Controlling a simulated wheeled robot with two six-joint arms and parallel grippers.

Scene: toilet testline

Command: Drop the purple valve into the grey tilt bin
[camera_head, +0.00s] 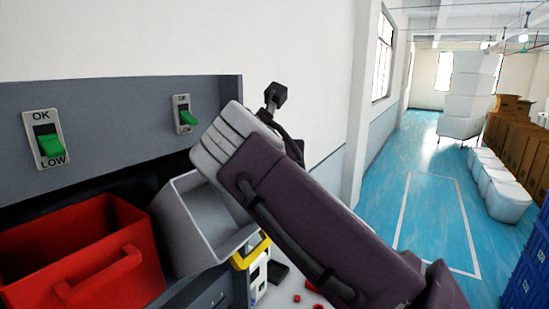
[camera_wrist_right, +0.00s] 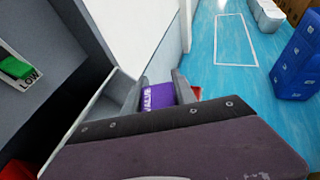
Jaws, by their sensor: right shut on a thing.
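The purple valve (camera_wrist_right: 160,97), with white lettering "VALVE", sits between the two fingers of my right gripper (camera_wrist_right: 160,90) in the right wrist view. The gripper is shut on it. In the head view my right arm hides the fingers and the valve. The grey tilt bin (camera_head: 187,222) stands tilted and open-topped at the centre left of the head view, with my right wrist over its upper right side. Its pale rim (camera_wrist_right: 97,102) shows left of the fingers in the wrist view. My left gripper is not in view.
A red bin (camera_head: 75,262) stands left of the grey bin. Behind them a grey panel carries green switches (camera_head: 50,145). A yellow-handled item (camera_head: 252,252) and small red pieces lie right of the grey bin. Blue crates (camera_head: 530,265) stand far right; the blue floor between is open.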

